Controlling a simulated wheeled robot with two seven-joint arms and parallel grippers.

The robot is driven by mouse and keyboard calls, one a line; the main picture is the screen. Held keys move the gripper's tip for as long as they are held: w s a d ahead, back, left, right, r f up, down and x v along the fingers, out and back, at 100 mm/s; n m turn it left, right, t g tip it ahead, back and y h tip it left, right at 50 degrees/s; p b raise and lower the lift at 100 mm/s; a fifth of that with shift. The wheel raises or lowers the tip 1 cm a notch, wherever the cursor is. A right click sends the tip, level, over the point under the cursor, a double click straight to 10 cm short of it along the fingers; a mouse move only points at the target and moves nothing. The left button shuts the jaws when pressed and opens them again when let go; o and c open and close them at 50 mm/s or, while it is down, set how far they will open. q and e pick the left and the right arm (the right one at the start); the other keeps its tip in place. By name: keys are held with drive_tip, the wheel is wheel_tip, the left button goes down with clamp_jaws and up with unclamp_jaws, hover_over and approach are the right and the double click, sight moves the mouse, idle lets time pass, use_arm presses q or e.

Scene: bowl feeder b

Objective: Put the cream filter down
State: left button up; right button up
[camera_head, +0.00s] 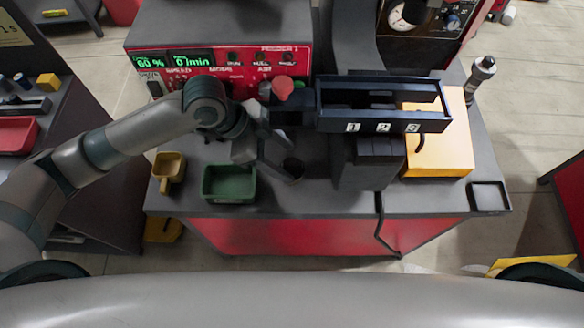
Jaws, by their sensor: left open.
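My left gripper (266,160) reaches in from the left over the dark table (325,201), just behind the green tray. It is open, and I cannot see anything held between its fingers. I cannot make out a cream filter for certain; the gripper and wrist hide part of the table there. A dark round piece (293,167) stands at the right finger; I cannot tell if they touch. My right gripper is not in view.
A green tray (229,196) and a tan cup (168,168) stand at the table's front left. A red control panel (222,68) lies behind. A dark bin numbered 1, 2, 3 (383,122), a yellow-orange block (442,150) and a small black tray (489,197) stand right.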

sight(291, 164)
use_arm(q)
drive_tip(key=x, duration=0.2)
drive_tip(key=p+x, duration=0.1)
drive_tip(key=shift+s, duration=0.25)
drive_tip(key=shift+d+f, duration=0.2)
drive_tip(key=shift+f, duration=0.1)
drive_tip(key=shift+c, duration=0.3)
drive_tip(key=c, duration=1)
drive_tip(key=shift+w+r, duration=0.1)
drive_tip(key=shift+r, duration=0.1)
